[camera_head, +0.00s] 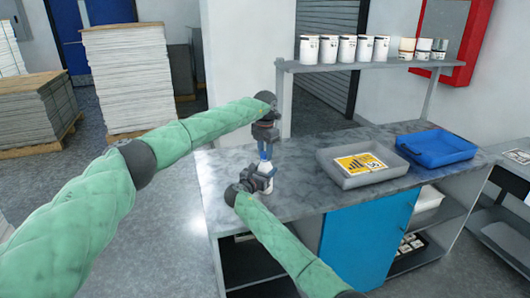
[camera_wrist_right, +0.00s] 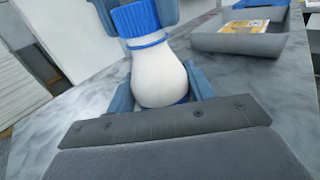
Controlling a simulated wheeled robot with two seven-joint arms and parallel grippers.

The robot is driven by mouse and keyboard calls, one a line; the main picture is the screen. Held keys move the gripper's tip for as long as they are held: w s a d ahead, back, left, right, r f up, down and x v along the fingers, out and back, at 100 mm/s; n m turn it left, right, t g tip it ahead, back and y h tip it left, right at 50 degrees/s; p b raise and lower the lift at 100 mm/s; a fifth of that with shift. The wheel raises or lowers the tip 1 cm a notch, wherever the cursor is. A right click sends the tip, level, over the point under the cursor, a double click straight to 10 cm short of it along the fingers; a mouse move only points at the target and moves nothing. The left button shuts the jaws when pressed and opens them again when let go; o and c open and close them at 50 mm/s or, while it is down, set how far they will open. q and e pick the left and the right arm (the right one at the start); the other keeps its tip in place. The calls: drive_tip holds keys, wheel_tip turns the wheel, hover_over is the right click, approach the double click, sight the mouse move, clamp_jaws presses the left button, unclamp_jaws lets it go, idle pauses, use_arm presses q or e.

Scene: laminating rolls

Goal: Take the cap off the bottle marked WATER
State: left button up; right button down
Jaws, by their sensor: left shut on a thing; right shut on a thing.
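A white bottle (camera_head: 265,168) with a blue ridged cap stands upright at the near left of the grey bench. My right gripper (camera_head: 262,181) is shut around the bottle's body, low down; its fingers (camera_wrist_right: 162,95) show on both sides of the bottle (camera_wrist_right: 160,72) in the right wrist view. My left gripper (camera_head: 264,147) comes down from above and is shut on the blue cap (camera_wrist_right: 136,19). A thin white band and a blue ring show just under the cap; I cannot tell whether the cap is loose. No label can be read on the bottle.
A grey tray (camera_head: 342,179) with a yellow-and-white printed sheet lies to the right on the bench, and a blue tray (camera_head: 446,161) beyond it. Several tins (camera_head: 347,49) stand on the raised shelf (camera_head: 390,64) behind. The bench between bottle and grey tray is clear.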

sight(265, 153)
use_arm(q)
drive_tip(key=shift+r, duration=1.15)
drive_tip(key=shift+r, duration=1.95)
use_arm(e)
drive_tip(key=shift+c, duration=2.4)
unclamp_jaws()
